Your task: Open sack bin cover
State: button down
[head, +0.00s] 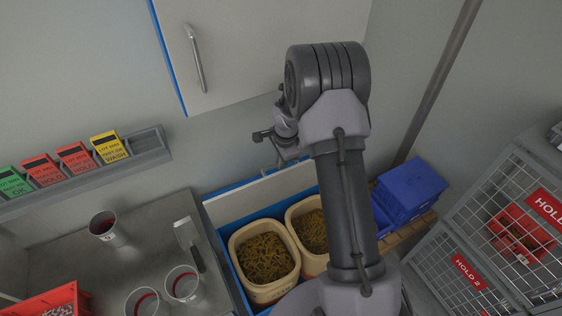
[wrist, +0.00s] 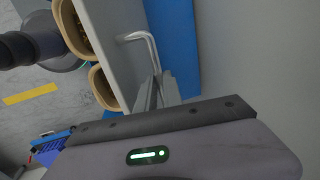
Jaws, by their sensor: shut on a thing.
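The sack bin cover (head: 265,195) is a pale panel with blue edging, standing raised behind the open bin in the head view. It also shows as the pale panel (wrist: 112,40) in the wrist view. Its silver bar handle (wrist: 145,46) runs down to my gripper (wrist: 157,88), whose fingers are shut on it. Two cream tubs of brown strands (head: 264,262) sit in the blue-edged bin; my arm partly hides the right one (head: 308,226).
A pale cupboard door with a handle (head: 196,58) hangs on the wall above. A grey counter (head: 150,243) with several cups is on the left. A blue crate (head: 412,190) and wire cages (head: 510,225) marked HOLD stand on the right.

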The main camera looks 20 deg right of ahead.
jog(key=shift+s+f, duration=0.1)
jog(key=shift+f, duration=0.05)
jog(key=c, duration=1.5)
grip_release()
jog(key=shift+w, duration=0.2)
